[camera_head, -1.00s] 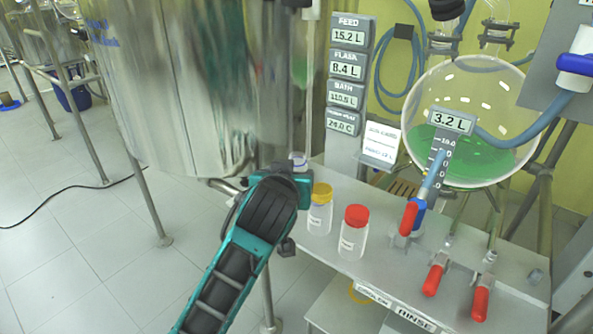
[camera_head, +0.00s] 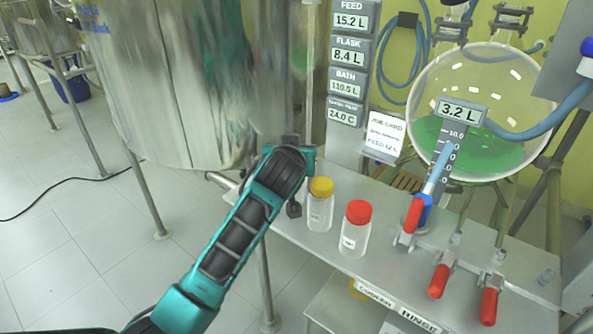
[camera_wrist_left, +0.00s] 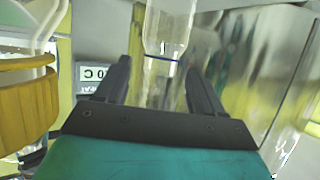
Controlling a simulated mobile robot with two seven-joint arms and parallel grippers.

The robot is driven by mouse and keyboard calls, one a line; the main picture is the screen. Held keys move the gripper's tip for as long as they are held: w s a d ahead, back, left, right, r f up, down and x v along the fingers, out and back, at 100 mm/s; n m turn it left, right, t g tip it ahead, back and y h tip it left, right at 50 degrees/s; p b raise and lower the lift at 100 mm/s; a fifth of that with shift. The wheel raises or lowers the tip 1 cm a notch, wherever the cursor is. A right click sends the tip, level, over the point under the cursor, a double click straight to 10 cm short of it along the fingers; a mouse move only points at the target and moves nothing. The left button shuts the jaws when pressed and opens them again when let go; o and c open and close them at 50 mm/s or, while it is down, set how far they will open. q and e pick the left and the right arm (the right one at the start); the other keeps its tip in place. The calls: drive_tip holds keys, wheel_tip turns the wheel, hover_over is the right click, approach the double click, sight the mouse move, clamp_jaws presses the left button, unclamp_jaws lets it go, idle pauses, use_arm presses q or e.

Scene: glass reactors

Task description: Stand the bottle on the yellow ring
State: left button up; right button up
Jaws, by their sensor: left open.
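My left gripper (camera_head: 298,178) is at the left end of the metal bench, just left of the yellow-capped bottle (camera_head: 320,205). Its two fingers stand apart in the left wrist view (camera_wrist_left: 160,68). A clear glass-like shape with a thin blue line (camera_wrist_left: 162,57) shows between and beyond them; I cannot tell whether it is a bottle. A red-capped bottle (camera_head: 355,230) stands to the right of the yellow-capped one, upright. The large yellow cap also shows at the left of the wrist view (camera_wrist_left: 25,100). A yellow ring (camera_head: 357,289) is partly visible on the lower shelf. My right gripper is out of view.
A large steel vessel (camera_head: 185,80) stands behind my left arm. Red-handled valves (camera_head: 438,281) and a round flask with green liquid (camera_head: 470,130) are at the right. A display column (camera_head: 348,75) and a job card (camera_head: 384,135) stand behind the bottles.

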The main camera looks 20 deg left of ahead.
use_arm(q)
drive_tip(key=x, duration=0.5)
drive_tip(key=shift+s+b, duration=0.1)
drive_tip(key=shift+b, duration=0.3)
drive_tip(key=c, duration=1)
drive_tip(key=shift+c, duration=0.9)
drive_tip(key=shift+r, duration=0.2)
